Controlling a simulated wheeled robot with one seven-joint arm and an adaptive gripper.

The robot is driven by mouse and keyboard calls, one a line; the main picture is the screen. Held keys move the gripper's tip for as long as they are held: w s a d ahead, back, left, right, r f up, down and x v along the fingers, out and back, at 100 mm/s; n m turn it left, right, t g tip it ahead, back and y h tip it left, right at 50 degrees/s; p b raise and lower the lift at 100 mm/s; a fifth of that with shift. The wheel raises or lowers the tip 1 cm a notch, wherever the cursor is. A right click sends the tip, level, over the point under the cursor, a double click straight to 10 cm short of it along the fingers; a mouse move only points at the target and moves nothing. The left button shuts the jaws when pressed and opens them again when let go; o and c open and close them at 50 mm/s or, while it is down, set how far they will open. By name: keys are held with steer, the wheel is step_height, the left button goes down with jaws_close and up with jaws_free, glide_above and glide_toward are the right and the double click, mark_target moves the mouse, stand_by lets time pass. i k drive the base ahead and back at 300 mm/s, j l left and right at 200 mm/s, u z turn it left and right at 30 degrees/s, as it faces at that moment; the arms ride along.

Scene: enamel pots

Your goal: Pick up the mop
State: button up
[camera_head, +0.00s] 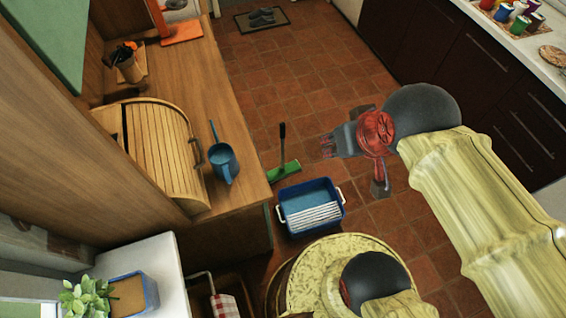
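The mop has a dark upright handle (282,145) and a flat green head (284,171). It stands on the tiled floor just right of the wooden counter. My gripper (327,146) is to the right of the mop in the picture, pointing left, with a visible gap between it and the handle. I see nothing held in it. Its fingers are too small to show whether they are open or shut.
A blue bucket (323,191) with a white slatted grate stands just below the mop. The wooden counter (235,118) edges the left side, holding a bread box (165,150) and a blue pot (224,164). Dark cabinets (465,70) line the right.

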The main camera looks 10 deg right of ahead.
mark_target(281, 172)
steer(key=l+u, duration=0.15)
steer(key=l, duration=0.3)
steer(key=k+l+u, duration=0.1)
steer(key=l, duration=0.3)
steer(key=l+u, duration=0.15)
steer(key=l, duration=0.3)
steer(key=k+l+u, duration=0.1)
steer(key=l, duration=0.3)
steer(key=k+l+u, duration=0.15)
steer(key=l, duration=0.3)
steer(key=k+l+u, duration=0.15)
steer(key=l, duration=0.25)
steer(key=i+l+u, duration=0.2)
steer(key=l+u, duration=0.2)
steer(key=l, duration=0.45)
steer(key=l+u, duration=0.45)
steer(key=l, duration=0.35)
steer(key=i+l+u, duration=0.15)
steer(key=i+l, duration=0.25)
steer(key=i+l+u, duration=0.2)
steer(key=i+l, duration=0.2)
steer(key=l, duration=0.15)
steer(key=i+l+u, duration=0.15)
steer(key=i+l, duration=0.2)
steer(key=l, duration=0.15)
steer(key=i, duration=0.25)
